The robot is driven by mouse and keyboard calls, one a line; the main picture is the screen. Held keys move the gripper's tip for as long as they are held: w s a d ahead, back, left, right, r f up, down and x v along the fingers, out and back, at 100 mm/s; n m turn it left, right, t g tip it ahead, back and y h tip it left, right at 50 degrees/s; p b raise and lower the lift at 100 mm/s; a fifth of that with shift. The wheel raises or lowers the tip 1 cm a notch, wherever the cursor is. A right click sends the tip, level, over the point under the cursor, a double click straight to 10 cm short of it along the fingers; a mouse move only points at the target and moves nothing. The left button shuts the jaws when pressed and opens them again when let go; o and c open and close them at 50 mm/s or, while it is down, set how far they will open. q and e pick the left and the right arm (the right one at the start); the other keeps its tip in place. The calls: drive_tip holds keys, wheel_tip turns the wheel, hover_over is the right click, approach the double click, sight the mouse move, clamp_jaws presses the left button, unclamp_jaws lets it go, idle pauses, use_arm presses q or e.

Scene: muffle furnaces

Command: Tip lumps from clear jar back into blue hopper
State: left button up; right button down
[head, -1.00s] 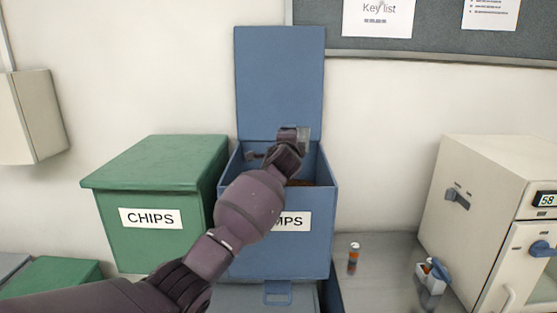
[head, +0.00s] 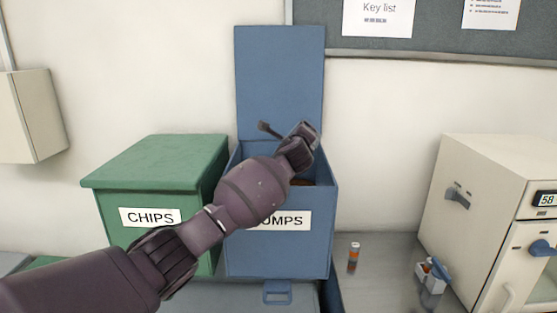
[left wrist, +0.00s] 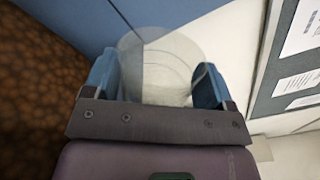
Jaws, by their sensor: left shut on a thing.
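The blue hopper (head: 278,250) stands against the wall with its lid (head: 280,80) raised; the visible part of its label reads "UMPS". Brown lumps (left wrist: 38,85) lie inside it, filling the left of the left wrist view. My left gripper (head: 308,132) is above the hopper's opening, tilted up to the right. In the left wrist view its blue fingers (left wrist: 155,88) are shut on the clear jar (left wrist: 165,60). The jar looks empty, with no lumps visible through its wall. In the head view I cannot make out the jar. My right gripper is not in view.
A closed green CHIPS bin (head: 155,180) stands left of the hopper. To the right are an orange-banded tube (head: 353,257), a small white box (head: 431,277) and a white furnace (head: 480,215). The grey bench (head: 385,270) is partly clear between them.

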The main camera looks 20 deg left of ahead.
use_arm(q)
drive_tip(key=m, duration=0.4)
drive_tip(key=shift+d+r, duration=0.2)
drive_tip(key=shift+d, duration=0.1)
drive_tip(key=m, duration=0.4)
drive_tip(key=shift+f, duration=0.35)
drive_tip(key=shift+a+f+m, duration=0.15)
drive_tip(key=shift+f+m, duration=0.1)
drive_tip(key=shift+m, duration=0.85)
